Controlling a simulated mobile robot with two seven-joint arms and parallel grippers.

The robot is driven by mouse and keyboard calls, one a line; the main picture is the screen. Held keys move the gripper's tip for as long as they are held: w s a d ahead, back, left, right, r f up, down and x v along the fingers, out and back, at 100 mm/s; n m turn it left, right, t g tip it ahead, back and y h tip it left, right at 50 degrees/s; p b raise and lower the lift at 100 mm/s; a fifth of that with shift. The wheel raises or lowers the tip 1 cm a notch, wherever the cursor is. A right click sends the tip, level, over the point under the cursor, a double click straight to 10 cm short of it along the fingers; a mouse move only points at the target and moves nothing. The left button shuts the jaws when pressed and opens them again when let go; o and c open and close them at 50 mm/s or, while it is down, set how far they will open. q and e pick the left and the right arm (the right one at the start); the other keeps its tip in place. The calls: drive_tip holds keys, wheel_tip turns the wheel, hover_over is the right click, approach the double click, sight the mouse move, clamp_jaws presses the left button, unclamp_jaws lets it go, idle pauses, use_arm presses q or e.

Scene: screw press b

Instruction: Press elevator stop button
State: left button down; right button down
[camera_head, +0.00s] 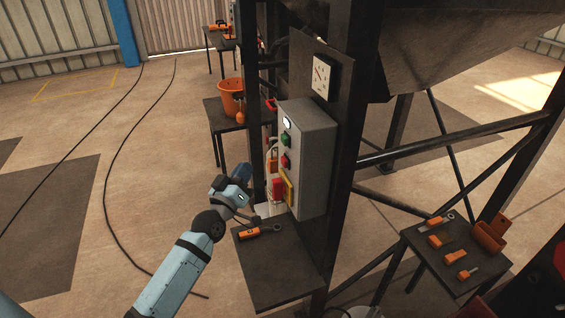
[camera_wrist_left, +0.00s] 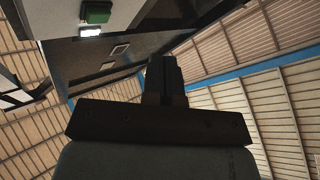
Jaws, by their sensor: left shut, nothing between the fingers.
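A grey control box (camera_head: 314,165) is mounted on the dark steel frame. Its front has a white lamp (camera_head: 287,122), a green button (camera_head: 285,140), a red button (camera_head: 285,161) and, at the bottom, a red switch (camera_head: 278,188) beside a yellow plate (camera_head: 288,188). Labels are too small to read. My left gripper (camera_head: 254,218) is low, just left of the box, shut and empty, apart from the buttons. Its dark fingers (camera_wrist_left: 166,78) show in the left wrist view, with the green button (camera_wrist_left: 97,12) and lamp (camera_wrist_left: 90,32) at upper left. My right gripper is not in view.
A small dark table (camera_head: 275,275) with an orange-handled tool stands below the box. Another table (camera_head: 465,280) with several orange tools is at right. An orange bucket (camera_head: 231,97) stands on a table behind. Steel braces fill the right; the floor at left is mostly clear, with cables.

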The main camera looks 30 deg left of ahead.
sight(283, 162)
use_arm(q)
drive_tip(key=w+d, duration=0.4)
drive_tip(key=w, duration=0.1)
drive_tip(key=shift+d, duration=0.15)
idle(2.0)
drive_tip(key=shift+w+d+p, duration=0.2)
drive_tip(key=shift+w+p, duration=0.05)
drive_tip(key=shift+p, duration=0.1)
drive_tip(key=shift+w+d, duration=0.25)
drive_tip(key=shift+w, duration=0.1)
idle(0.6)
drive_tip(key=shift+s+a, duration=0.1)
drive_tip(key=shift+s, duration=0.05)
idle(0.3)
drive_tip(key=shift+s+a+p, duration=0.3)
drive_tip(key=shift+s+a, duration=0.15)
drive_tip(key=shift+s, duration=0.1)
